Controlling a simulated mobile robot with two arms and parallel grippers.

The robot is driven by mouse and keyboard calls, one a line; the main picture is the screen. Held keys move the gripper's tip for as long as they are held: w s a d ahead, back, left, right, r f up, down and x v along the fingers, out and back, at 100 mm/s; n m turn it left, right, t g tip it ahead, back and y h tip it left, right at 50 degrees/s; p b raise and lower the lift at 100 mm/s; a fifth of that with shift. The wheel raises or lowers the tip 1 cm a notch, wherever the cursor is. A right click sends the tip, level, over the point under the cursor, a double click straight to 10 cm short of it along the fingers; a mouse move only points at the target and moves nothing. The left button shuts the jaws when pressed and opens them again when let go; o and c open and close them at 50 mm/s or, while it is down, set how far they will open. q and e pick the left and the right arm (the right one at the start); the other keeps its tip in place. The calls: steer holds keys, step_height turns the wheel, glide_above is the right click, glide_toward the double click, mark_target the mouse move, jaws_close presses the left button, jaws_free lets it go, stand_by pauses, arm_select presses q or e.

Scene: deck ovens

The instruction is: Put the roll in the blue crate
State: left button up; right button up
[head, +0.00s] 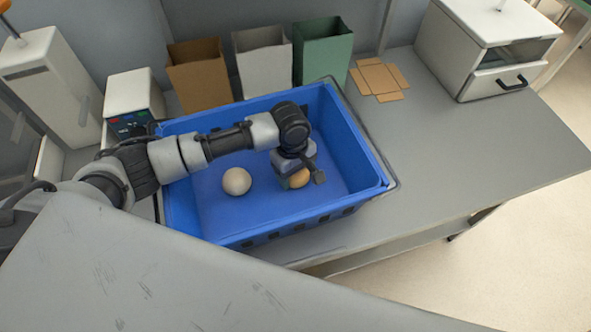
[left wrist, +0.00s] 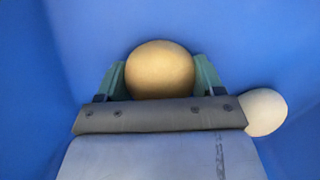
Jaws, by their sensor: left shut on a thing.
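The blue crate (head: 365,160) stands on the grey counter. My left gripper (head: 299,181) reaches down inside it, towards its right half. It is shut on a golden-brown roll (head: 300,178), partly hidden by the gripper in the head view. In the left wrist view the roll (left wrist: 160,70) sits between the two green fingers, with the crate's blue inside around it. A paler round roll (head: 237,181) lies on the crate floor to the left of the gripper; it also shows in the left wrist view (left wrist: 266,111). My right gripper is not in view.
Brown (head: 200,75), white (head: 264,62) and green (head: 322,52) open bags stand behind the crate. A small device (head: 134,98) stands at its back left. Flat cardboard (head: 379,79) and a white oven-like box (head: 487,50) are at the right. The counter right of the crate is clear.

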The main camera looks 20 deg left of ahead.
arm_select(q)
steer(key=o, duration=0.9)
steer(key=shift+f, duration=0.1)
step_height(320, 180, up, 12)
steer(key=a+b, duration=0.1)
steer(key=shift+w, duration=0.4)
steer(key=shift+a, duration=0.1)
